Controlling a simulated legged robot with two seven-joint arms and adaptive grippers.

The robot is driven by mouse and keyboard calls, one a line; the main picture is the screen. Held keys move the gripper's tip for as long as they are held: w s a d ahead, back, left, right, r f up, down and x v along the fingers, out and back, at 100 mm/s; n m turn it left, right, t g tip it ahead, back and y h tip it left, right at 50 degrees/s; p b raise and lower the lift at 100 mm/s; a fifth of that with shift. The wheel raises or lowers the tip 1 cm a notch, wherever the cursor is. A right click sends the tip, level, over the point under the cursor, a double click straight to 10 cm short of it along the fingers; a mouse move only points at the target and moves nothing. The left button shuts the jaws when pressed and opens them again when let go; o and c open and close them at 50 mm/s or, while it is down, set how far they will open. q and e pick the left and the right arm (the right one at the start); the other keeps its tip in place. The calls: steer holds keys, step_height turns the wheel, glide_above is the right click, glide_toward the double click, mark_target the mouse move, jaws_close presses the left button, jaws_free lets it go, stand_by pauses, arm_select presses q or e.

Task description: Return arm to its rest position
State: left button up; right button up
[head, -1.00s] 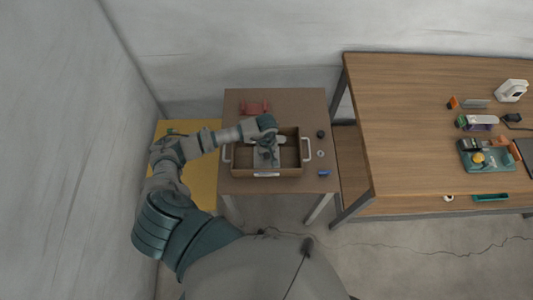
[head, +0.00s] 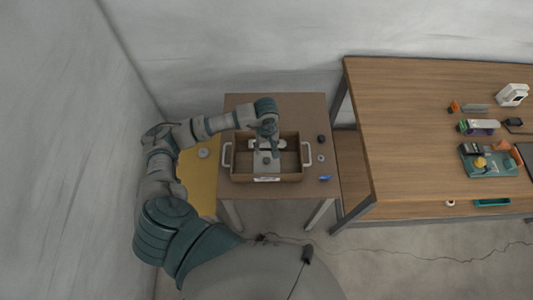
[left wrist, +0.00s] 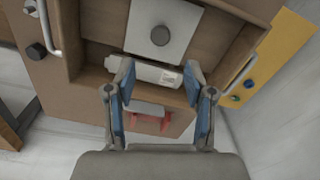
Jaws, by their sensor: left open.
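My left arm (head: 160,165) reaches in from the left over a small brown table. My left gripper (head: 267,140) is above the far part of a brown tray (head: 295,177) with white side handles. In the left wrist view the gripper (left wrist: 160,84) is open, its blue-padded fingers apart. A white labelled object (left wrist: 147,72) lies in the tray, seen beyond and between the fingertips; contact cannot be told. A grey plate (left wrist: 178,16) with a dark knob (left wrist: 160,35) also lies in the tray. My right gripper is not in view.
A red object (left wrist: 148,122) lies on the small table (head: 235,101) behind the tray. A dark knob (head: 321,139), a ring (head: 321,158) and a blue item (head: 325,178) lie right of it. A yellow surface (head: 204,185) is left. A larger wooden table (head: 410,130) stands right.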

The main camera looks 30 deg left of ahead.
arm_select(q)
step_height(320, 180, up, 2)
steer(key=shift+r, duration=0.1)
stand_by(0.5)
